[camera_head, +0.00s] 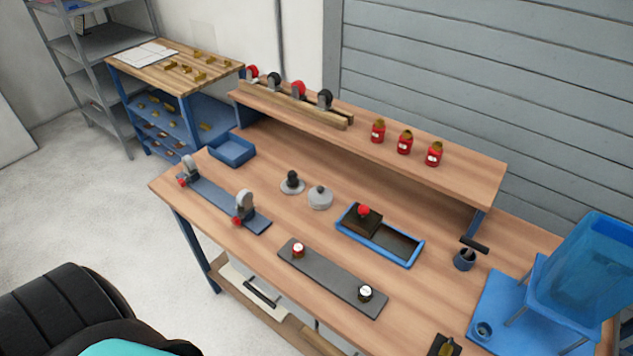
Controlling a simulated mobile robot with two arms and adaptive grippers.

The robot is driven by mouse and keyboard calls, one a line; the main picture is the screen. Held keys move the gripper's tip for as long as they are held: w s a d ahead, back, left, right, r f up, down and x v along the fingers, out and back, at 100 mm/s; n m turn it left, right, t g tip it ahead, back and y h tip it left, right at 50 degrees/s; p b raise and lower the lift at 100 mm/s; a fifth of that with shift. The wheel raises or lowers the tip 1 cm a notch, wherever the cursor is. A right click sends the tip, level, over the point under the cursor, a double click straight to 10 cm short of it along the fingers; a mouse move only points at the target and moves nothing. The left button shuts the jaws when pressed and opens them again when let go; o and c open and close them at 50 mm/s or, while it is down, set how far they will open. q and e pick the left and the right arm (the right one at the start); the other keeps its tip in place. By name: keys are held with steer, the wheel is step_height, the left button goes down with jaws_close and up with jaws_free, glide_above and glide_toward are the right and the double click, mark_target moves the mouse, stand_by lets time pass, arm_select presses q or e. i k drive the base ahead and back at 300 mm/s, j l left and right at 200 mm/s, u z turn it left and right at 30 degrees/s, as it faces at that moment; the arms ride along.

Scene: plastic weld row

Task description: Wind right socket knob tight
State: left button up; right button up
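A dark grey plate (330,278) lies near the front edge of the wooden workbench. At its right end stands a small round knob (365,292) with a white top and dark sides. It looks upright; whether it is tight cannot be told. At the plate's left end stands another knob (298,249) with a white top and a red and brown body. No label marks either as a socket knob. Neither of my grippers is in view, and nothing touches the knobs.
A blue tray (402,259) with a dark block and red knob lies behind the plate. A blue-grey strip (215,200) with two clamps lies left. A clear blue bin (583,270) stands right. Red jars (405,142) stand on the raised shelf. Bench around the plate is mostly clear.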

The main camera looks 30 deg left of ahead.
mark_target(235, 220)
steer(key=j+z, duration=0.3)
steer(key=j, duration=0.15)
steer(key=j+z, duration=0.25)
steer(key=j, duration=0.25)
steer(key=k+j+z, duration=0.1)
steer(key=j+z, duration=0.2)
steer(key=k+j+z, duration=0.25)
steer(key=j, duration=0.3)
steer(key=j+z, duration=0.3)
steer(key=j, duration=0.15)
steer(key=k+j+z, duration=0.55)
steer(key=i+j, duration=0.1)
steer(key=j, duration=0.05)
